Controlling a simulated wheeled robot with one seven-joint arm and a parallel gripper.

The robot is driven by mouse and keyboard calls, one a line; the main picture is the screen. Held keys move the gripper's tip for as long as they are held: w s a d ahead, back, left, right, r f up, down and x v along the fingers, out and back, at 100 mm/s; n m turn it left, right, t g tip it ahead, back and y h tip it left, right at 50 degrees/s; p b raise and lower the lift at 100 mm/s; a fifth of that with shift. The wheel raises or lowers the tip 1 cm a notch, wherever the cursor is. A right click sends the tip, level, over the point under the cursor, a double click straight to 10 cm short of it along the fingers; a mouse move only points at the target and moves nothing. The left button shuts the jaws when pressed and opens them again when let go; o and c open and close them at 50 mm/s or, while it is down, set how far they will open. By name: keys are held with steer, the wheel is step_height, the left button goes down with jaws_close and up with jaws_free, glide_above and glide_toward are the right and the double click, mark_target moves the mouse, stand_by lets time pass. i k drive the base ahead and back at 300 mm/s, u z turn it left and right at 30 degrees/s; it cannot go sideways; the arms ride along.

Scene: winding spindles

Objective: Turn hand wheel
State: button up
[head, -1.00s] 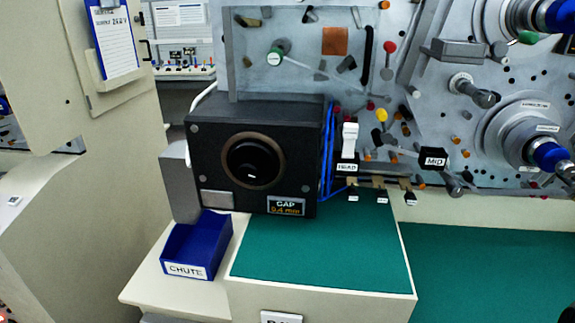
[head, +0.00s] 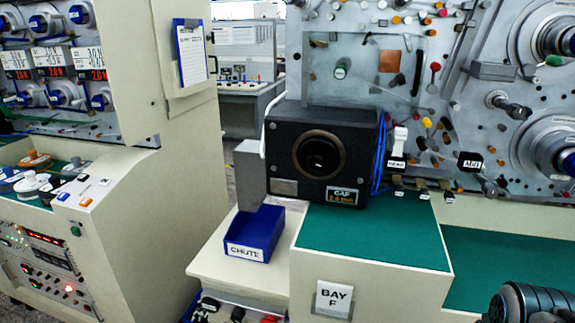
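A black box (head: 290,137) stands at the back left of the green-topped bench (head: 365,233). A dark, ribbed part of my arm (head: 530,303) shows at the lower right corner, well apart from the box. My gripper's fingers are not in view.
A blue bin marked CHUTE (head: 254,232) stands left of the bench on a lower ledge. A BAY F sign (head: 333,299) is on the bench front. A cream cabinet with a clipboard (head: 191,52) stands at left. The green bench top is clear.

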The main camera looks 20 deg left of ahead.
mark_target(317, 156)
steer(key=u, duration=2.35)
steer(key=k, duration=0.85)
steer(key=z, duration=1)
steer(key=i, duration=1)
steer(key=z, duration=0.5)
